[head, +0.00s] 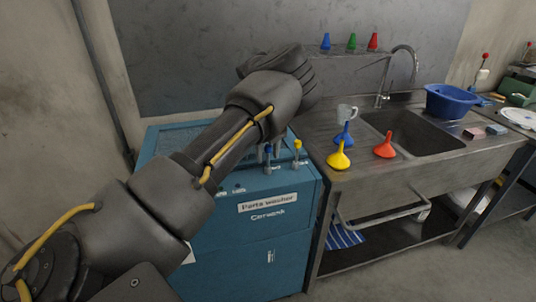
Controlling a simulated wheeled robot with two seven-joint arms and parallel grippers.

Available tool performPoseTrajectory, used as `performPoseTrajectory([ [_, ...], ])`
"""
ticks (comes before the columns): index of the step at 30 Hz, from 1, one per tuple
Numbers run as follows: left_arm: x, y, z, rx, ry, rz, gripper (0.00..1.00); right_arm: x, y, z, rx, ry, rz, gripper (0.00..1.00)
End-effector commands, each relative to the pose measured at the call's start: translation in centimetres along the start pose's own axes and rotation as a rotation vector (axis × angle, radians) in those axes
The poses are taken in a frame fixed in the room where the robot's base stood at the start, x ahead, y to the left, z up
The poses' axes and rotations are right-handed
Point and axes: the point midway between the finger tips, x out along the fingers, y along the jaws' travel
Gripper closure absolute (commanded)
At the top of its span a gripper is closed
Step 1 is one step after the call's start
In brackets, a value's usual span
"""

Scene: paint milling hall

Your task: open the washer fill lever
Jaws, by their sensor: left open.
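The blue parts washer (245,245) stands left of the sink bench, with a "Parts washer" label on its front. Two small levers sit near its top front edge: one with a blue knob (267,149) and one with a yellow knob (297,144). I cannot read which one is the fill lever. My left arm reaches over the washer from the left. My right gripper is out of view.
A metal sink bench (340,185) adjoins the washer on the right. It carries a yellow funnel (338,157), a blue funnel (344,135), a red funnel (385,147), a clear jug (346,113) and a blue basin (450,102).

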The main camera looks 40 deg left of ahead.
Motion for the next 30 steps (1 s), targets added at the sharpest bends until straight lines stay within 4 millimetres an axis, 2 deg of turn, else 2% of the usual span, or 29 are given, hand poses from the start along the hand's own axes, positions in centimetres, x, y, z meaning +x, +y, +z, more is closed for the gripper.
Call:
performPoseTrajectory([
  [4, 0.84, 0.03, -0.05, 0.001, 0.001, 0.001, 0.56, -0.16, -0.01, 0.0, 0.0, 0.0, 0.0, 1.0],
  [12, 0.99, 0.0, -0.05, 0.001, 0.001, 0.0, 0.56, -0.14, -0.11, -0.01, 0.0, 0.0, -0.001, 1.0],
  [22, 0.98, 0.01, -0.04, 0.001, 0.001, 0.0, 0.98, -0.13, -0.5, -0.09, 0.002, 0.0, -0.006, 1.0],
  [30, 1.0, 0.05, 0.05, -0.001, -0.002, 0.0, 1.0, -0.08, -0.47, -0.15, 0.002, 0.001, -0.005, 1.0],
])
